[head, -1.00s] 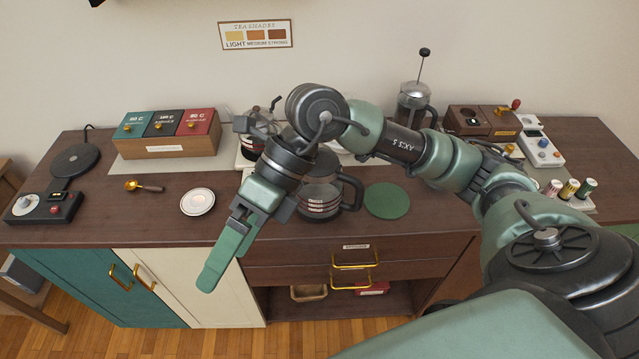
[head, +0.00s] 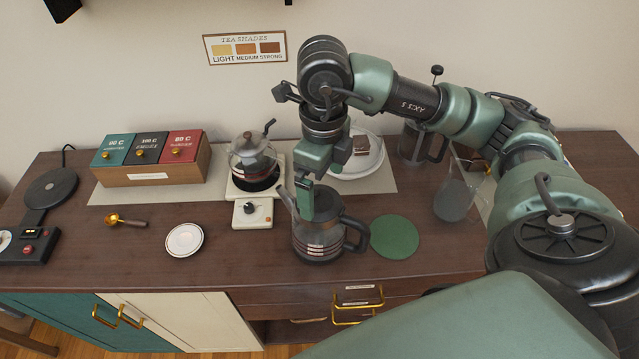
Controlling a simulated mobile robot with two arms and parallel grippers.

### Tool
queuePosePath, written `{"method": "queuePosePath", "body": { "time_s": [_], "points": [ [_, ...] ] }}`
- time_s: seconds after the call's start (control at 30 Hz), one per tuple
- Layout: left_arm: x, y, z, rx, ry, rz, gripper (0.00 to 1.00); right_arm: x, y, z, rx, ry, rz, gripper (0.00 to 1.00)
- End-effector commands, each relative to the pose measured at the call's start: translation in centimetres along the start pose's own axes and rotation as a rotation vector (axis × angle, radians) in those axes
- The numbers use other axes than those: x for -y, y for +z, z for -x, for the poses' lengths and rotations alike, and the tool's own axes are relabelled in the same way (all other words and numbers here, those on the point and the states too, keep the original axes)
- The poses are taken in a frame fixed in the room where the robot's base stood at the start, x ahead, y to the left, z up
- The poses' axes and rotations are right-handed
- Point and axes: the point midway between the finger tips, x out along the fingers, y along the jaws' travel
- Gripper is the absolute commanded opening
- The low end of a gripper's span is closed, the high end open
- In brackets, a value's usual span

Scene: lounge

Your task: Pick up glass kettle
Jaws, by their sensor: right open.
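The glass kettle (head: 318,243) stands upright on the brown counter, with a dark lid, a black handle on its right and a spout at its upper left. My right gripper (head: 305,200) points down over the kettle's left top side, by the spout. It is open, and nothing shows held in it. It hides part of the lid and spout, and I cannot tell whether it touches the kettle. My left gripper is not in view.
A green round mat (head: 395,237) lies right of the kettle. A small glass pot (head: 252,163) sits on a white scale (head: 252,214) behind left. A white saucer (head: 185,240), a brass scoop (head: 125,221) and a box of coloured lids (head: 152,160) are further left. A glass beaker (head: 454,200) stands right.

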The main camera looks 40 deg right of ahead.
Motion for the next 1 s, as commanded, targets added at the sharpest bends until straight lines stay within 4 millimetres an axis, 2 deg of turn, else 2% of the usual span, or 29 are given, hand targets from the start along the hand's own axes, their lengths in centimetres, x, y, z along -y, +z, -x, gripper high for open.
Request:
{"method": "queuePosePath", "body": {
  "time_s": [0.03,0.1,0.2,0.27,0.4,0.5,0.6,0.63,0.67,0.9,0.93,1.0],
  "points": [
    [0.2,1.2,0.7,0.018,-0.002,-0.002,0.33,-0.1,-0.1,-0.4,-0.004,0.002,0.0,1.0],
    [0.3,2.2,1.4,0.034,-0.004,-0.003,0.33,-0.2,-0.1,-1.3,-0.006,0.003,0.001,1.0],
    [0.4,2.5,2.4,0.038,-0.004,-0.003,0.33,-0.3,0.1,-2.8,-0.006,0.004,0.0,1.0],
    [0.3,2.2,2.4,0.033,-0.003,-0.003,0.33,-0.3,0.1,-3.8,-0.005,0.004,0.0,1.0],
    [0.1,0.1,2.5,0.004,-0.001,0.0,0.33,-0.3,0.2,-4.9,-0.001,0.002,0.001,1.0],
    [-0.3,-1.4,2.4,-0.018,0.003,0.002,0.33,-0.2,0.2,-5.1,0.001,0.002,0.001,1.0],
    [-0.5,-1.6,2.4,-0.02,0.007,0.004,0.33,-0.2,0.2,-5.1,0.001,0.002,0.001,1.0],
    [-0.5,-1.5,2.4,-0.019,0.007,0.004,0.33,-0.2,0.2,-5.1,0.001,0.002,0.001,0.97],
    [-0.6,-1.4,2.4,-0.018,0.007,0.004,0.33,-0.2,0.2,-5.1,0.001,0.002,0.001,0.89],
    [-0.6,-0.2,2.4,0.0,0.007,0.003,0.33,-0.2,0.2,-5.0,0.001,0.001,0.001,0.22],
    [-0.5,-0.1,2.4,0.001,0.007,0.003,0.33,-0.2,0.3,-4.9,0.004,0.001,0.001,0.19],
    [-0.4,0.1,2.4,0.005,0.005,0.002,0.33,-0.2,0.3,-4.9,0.004,0.001,0.001,0.18]
  ]
}}
